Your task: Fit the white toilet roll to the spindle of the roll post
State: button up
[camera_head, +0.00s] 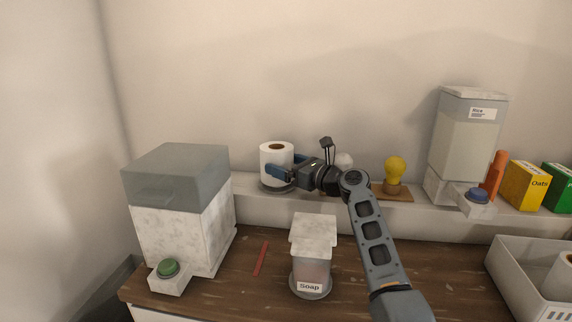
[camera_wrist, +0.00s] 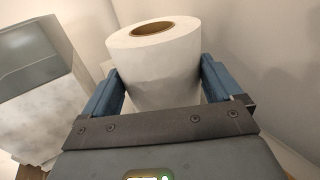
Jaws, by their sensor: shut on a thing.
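The white toilet roll (camera_head: 276,152) is upright above the back ledge, left of centre. My gripper (camera_head: 282,167) reaches it from the right, with its blue fingers shut on the roll's sides. In the wrist view the roll (camera_wrist: 155,75) is between both fingers of my gripper (camera_wrist: 160,72), and its brown cardboard core faces up. A dark round base (camera_head: 268,187), seemingly the roll post's, shows under the roll on the ledge. The spindle is not visible, and I cannot tell whether it is inside the core or how far the roll is from the base.
A grey-topped dispenser (camera_head: 178,210) stands left, a soap dispenser (camera_head: 312,250) in front. A yellow bulb (camera_head: 395,170), rice dispenser (camera_head: 466,140) and oats box (camera_head: 524,186) stand right. A white crate (camera_head: 515,280) holds another roll (camera_head: 562,277). A red stick (camera_head: 262,258) lies on the counter.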

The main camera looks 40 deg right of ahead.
jog(key=shift+f, duration=0.35)
jog(key=o, duration=1)
jog(key=shift+s, duration=0.1)
jog(key=s, duration=0.5)
jog(key=s+d, duration=0.1)
jog(key=s, duration=0.1)
jog(key=shift+s+b, duration=0.3)
